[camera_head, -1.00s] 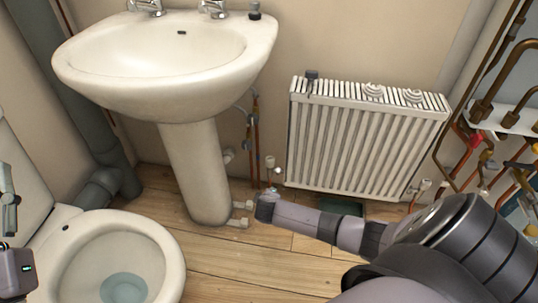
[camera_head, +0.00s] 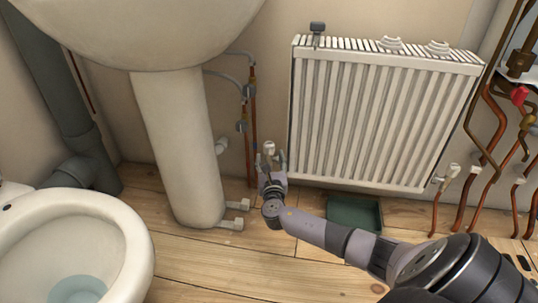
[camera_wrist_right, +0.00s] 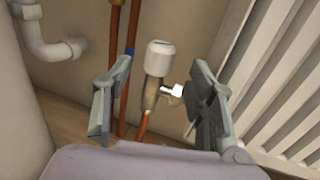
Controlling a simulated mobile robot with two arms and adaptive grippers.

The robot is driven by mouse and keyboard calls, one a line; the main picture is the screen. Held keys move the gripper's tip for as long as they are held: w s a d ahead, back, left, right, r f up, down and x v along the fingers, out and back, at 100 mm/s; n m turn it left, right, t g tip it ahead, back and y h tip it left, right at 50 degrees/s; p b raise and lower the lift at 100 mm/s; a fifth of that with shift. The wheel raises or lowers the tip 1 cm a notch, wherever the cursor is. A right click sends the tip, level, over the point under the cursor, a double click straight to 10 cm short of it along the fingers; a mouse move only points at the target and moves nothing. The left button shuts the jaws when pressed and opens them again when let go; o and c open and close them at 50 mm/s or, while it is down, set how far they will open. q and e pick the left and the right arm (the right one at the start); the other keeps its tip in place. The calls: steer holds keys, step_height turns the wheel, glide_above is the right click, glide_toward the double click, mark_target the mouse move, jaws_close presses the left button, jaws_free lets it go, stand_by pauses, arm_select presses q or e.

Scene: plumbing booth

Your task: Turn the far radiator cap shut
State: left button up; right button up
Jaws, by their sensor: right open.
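A white radiator cap (camera_head: 269,148) tops the valve at the radiator's lower left corner. In the right wrist view the white cap (camera_wrist_right: 160,57) is upright on a metal valve body (camera_wrist_right: 151,92), with a copper pipe below. My right gripper (camera_head: 270,161) is open, its fingers on either side of the valve. In the wrist view the gripper (camera_wrist_right: 157,98) shows gaps between both fingers and the valve. A second white cap (camera_head: 453,170) is at the radiator's lower right corner. My left gripper is out of view.
The white radiator (camera_head: 380,120) stands close to the right of my right gripper. Copper pipes (camera_head: 250,125) and the basin pedestal (camera_head: 178,145) are to its left. A green tray (camera_head: 355,213) lies on the floor. A toilet (camera_head: 75,240) is at lower left.

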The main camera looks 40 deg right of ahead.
mark_target(269, 150)
steer(key=b+x, duration=0.2)
steer(key=x, duration=0.1)
steer(key=b+x, duration=0.2)
steer(key=x, duration=0.1)
steer(key=shift+w+d+f+b, duration=0.2)
steer(key=shift+d+b, duration=0.05)
steer(key=shift+b, duration=0.1)
steer(key=shift+w+d+r, duration=0.2)
steer(key=shift+w+d, duration=0.05)
steer(key=shift+w, duration=0.15)
steer(key=c, duration=1.2)
